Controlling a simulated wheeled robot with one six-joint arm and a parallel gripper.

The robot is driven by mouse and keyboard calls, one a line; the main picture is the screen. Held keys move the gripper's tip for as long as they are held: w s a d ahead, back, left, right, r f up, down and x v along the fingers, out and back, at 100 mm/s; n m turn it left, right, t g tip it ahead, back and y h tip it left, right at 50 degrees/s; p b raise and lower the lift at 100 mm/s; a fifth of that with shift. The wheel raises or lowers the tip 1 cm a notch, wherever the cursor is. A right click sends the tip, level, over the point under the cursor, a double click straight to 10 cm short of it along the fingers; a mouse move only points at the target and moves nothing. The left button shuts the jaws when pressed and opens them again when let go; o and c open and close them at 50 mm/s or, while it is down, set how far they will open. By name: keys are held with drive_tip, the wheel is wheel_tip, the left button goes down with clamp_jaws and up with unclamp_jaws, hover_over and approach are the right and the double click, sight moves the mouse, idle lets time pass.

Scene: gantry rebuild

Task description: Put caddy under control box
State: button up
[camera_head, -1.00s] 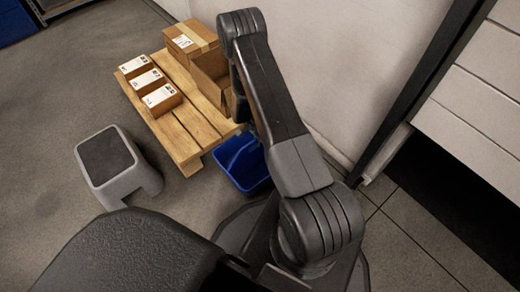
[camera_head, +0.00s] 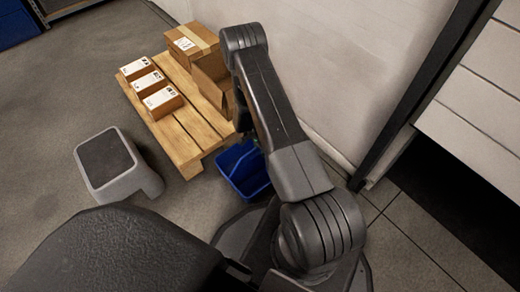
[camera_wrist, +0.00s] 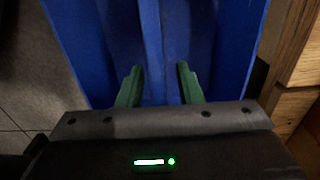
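The caddy is a blue open-topped bin (camera_head: 249,180) on the floor by the pallet's near right corner, in the head view. My arm hides part of it. In the wrist view the blue caddy (camera_wrist: 90,45) fills most of the picture, with a lighter upright strip in its middle. My gripper (camera_wrist: 160,76) has two green fingers set apart over the caddy, with the strip between or just beyond them. I see a gap between the fingers and no clear contact. No control box can be made out.
A wooden pallet (camera_head: 190,128) holds several cartons (camera_head: 190,45). A grey step stool (camera_head: 113,168) stands to its left. A pale wall (camera_head: 330,70) and a dark post (camera_head: 415,95) are to the right. The floor between stool and pallet is clear.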

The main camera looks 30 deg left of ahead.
wheel_tip(320, 180, up, 12)
drive_tip(key=p, duration=0.4)
drive_tip(key=shift+r, duration=0.15)
idle(0.6)
